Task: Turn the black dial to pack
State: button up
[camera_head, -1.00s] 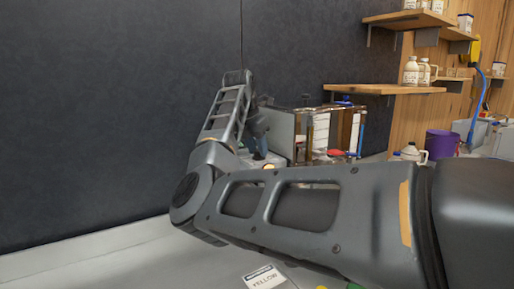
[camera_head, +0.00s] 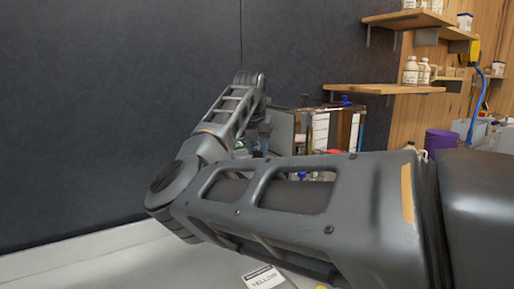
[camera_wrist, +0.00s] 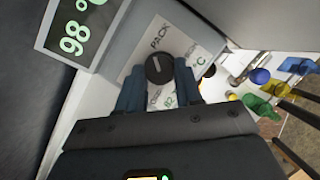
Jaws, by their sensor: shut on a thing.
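The black dial (camera_wrist: 160,69) is in the upper middle of the wrist view, on a pale plate (camera_wrist: 135,72) of a grey panel. A light pointer line shows on its face. The printed word PACK stands just above the dial; other words are beside and below it, partly hidden. I cannot tell for certain which word the pointer meets. My gripper (camera_wrist: 161,80) is shut on the dial, with one dark blue finger on each side.
Blue, green and yellow handled items (camera_wrist: 270,95) lie to the right in the wrist view.

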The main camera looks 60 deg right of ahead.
jog(key=n+t, duration=0.1)
jog(key=n, duration=0.1)
jog(key=n+b, duration=0.1)
jog(key=n, duration=0.1)
jog(key=shift+s+d+t, duration=0.1)
jog(key=shift+s+t, duration=0.05)
jog(key=shift+t, duration=0.25)
jog(key=shift+s+n+t+y+b, duration=0.1)
jog(key=shift+n+t+y+b, duration=0.35)
jog(key=shift+n, duration=1.15)
jog(key=shift+y, duration=0.25)
jog(key=o, duration=1)
jog(key=shift+o, duration=0.2)
jog(key=shift+r, duration=0.1)
jog(key=v, duration=0.7)
jog(key=shift+r+b, duration=0.3)
jog(key=shift+b, duration=0.05)
jog(key=shift+s, duration=0.1)
